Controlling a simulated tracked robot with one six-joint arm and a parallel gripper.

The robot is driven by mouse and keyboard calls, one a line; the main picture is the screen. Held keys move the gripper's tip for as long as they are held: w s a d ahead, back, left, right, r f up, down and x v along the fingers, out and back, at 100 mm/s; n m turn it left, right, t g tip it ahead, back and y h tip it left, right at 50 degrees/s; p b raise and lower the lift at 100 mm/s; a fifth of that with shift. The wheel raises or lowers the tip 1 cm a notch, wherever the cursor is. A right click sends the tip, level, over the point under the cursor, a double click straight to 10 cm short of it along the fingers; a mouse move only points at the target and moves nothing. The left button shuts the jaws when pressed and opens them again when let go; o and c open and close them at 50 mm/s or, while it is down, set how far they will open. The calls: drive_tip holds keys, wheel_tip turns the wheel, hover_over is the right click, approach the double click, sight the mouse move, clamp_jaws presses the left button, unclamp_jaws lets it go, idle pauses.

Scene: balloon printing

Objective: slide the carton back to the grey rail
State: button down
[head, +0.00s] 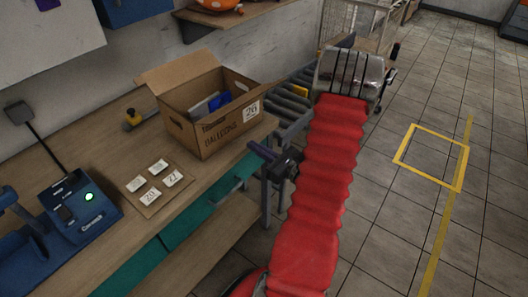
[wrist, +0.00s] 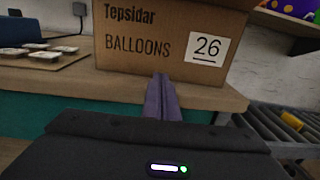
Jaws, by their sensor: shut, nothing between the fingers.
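The open cardboard carton (head: 190,133), printed "BALLOONS" and "26", stands upright on the wooden workbench near its right end. Its flaps are up, and blue and grey items show inside. In the wrist view the carton's front face (wrist: 140,58) fills the upper middle. My gripper (head: 252,146) is shut and empty at the bench's front edge, in front of the carton. Its purple fingers (wrist: 163,78) point at the carton's lower front edge; whether they touch it I cannot tell. I cannot make out a grey rail behind the carton; the carton hides part of the bench there.
A board with several number cards (head: 153,187) lies left of the carton. A blue device (head: 82,208) with a green light is farther left. A yellow-topped object (head: 132,118) stands at the back. A roller conveyor (head: 290,103) adjoins the bench's right end.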

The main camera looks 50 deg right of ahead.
sight(234, 133)
drive_tip(key=shift+w, duration=3.5)
drive_tip(key=shift+d, duration=0.15)
